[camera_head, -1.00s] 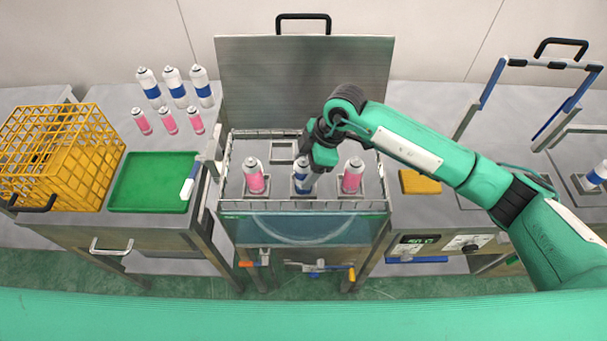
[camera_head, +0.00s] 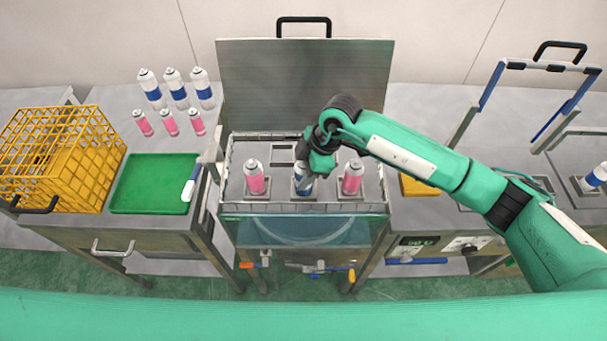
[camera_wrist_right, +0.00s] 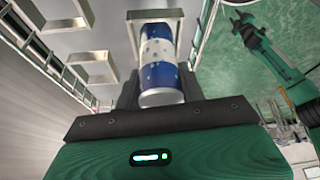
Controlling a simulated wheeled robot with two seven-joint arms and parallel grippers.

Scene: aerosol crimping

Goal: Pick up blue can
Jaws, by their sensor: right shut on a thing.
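The blue can (camera_head: 301,181), white with blue bands, stands in the middle holder of the open tank, between two pink cans. My right gripper (camera_head: 309,170) is shut on the blue can from above and behind, and hides part of its upper body. In the right wrist view the blue can (camera_wrist_right: 161,65) sits between the dark fingers, its far end at a square metal holder (camera_wrist_right: 154,15). I cannot tell whether it is clear of the holder. My left gripper is not in view in the head view.
Pink cans stand in holders at the left (camera_head: 254,178) and right (camera_head: 352,178) of the blue can, close to the gripper. The raised lid (camera_head: 305,85) stands behind. A yellow crate (camera_head: 62,160) and green tray (camera_head: 150,190) are at left. Another blue-banded can (camera_head: 596,178) is far right.

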